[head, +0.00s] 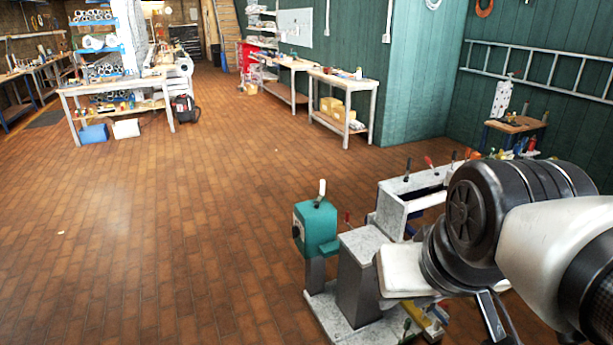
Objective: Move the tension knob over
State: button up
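A bench machine with a teal housing (316,228) stands at the lower middle right. A dark round knob (296,231) is on the housing's left face, and a lever with a white grip (321,190) rises from its top. I cannot tell which of these is the tension knob. My arm comes in from the right and covers part of the machine. Dark, thin parts of what seems to be my gripper (490,314) show below the wrist, at the right of the machine's base. Its fingertips are not clear, and I see nothing held in it.
A grey tool rack (407,205) with several upright handles stands behind the machine. A small wooden-topped table (516,124) is near the green wall. Workbenches (342,80) stand farther back. The brick floor (170,235) at left is wide and clear.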

aim_at(295, 229)
jog(key=i+j+z, duration=0.1)
jog(key=z, duration=0.3)
jog(key=i+j+z, duration=0.1)
jog(key=j+z, duration=0.15)
jog(key=z, duration=0.2)
jog(key=i+j+z, duration=0.1)
jog(key=z, duration=0.3)
jog(key=j+z, duration=0.25)
jog(key=j, duration=0.3)
jog(key=j+z, duration=0.3)
jog(key=j, duration=0.3)
jog(key=k+j+z, duration=0.1)
jog(key=j+z, duration=0.2)
jog(key=j, duration=1.45)
jog(key=k+j, duration=0.15)
jog(key=j, duration=1.15)
jog(key=k+j, duration=0.15)
jog(key=j, duration=0.5)
jog(key=z, duration=0.05)
